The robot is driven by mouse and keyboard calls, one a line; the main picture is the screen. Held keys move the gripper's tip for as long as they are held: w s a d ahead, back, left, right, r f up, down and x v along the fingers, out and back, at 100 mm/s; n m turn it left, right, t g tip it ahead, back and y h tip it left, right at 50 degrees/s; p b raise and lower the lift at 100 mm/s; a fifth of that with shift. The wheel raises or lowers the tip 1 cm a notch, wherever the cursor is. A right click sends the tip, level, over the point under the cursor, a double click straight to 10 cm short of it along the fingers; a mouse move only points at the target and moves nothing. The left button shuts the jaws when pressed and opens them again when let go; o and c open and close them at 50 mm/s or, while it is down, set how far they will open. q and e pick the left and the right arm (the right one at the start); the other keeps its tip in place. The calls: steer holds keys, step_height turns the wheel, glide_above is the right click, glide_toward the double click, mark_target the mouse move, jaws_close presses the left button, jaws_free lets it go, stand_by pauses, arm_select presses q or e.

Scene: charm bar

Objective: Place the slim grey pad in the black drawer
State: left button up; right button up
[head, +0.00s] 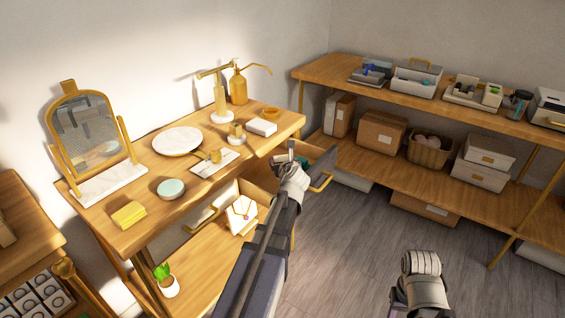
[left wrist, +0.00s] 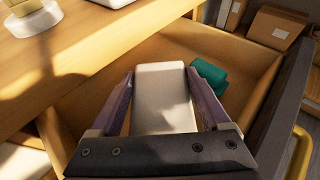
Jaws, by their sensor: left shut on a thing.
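The slim grey pad (left wrist: 163,98) is pale and rectangular, held between the two fingers of my left gripper (left wrist: 163,100) in the left wrist view. The black drawer (left wrist: 283,95) is pulled open; it has a dark front, wooden inside walls and a gold handle. The pad is over the open drawer; whether it touches the bottom is unclear. A folded green cloth-like item (left wrist: 208,77) lies inside. In the head view, my left gripper (head: 291,160) is at the drawer (head: 326,164), mostly hidden by its wrist. My right gripper (head: 421,263) hangs over the floor, its jaw opening unclear.
The wooden table (head: 140,232) above the drawer carries a mirror (head: 84,125), a white plate (head: 177,141) and brass bottles (head: 238,87). Another open drawer holds a necklace display (head: 241,215). A shelf (head: 345,76) with boxes stands behind. The grey floor (head: 350,250) is clear.

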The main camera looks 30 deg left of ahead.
arm_select(q)
steer(key=shift+f, duration=0.35)
steer(key=o, duration=1.2)
steer(key=shift+r, duration=0.15)
steer(key=shift+r, duration=0.3)
steer(key=shift+r+p, duration=0.5)
steer(key=shift+p, duration=0.15)
steer(key=p+v, duration=0.4)
steer(key=v, duration=0.7)
steer(key=shift+s+d, duration=0.3)
steer(key=shift+d, duration=0.05)
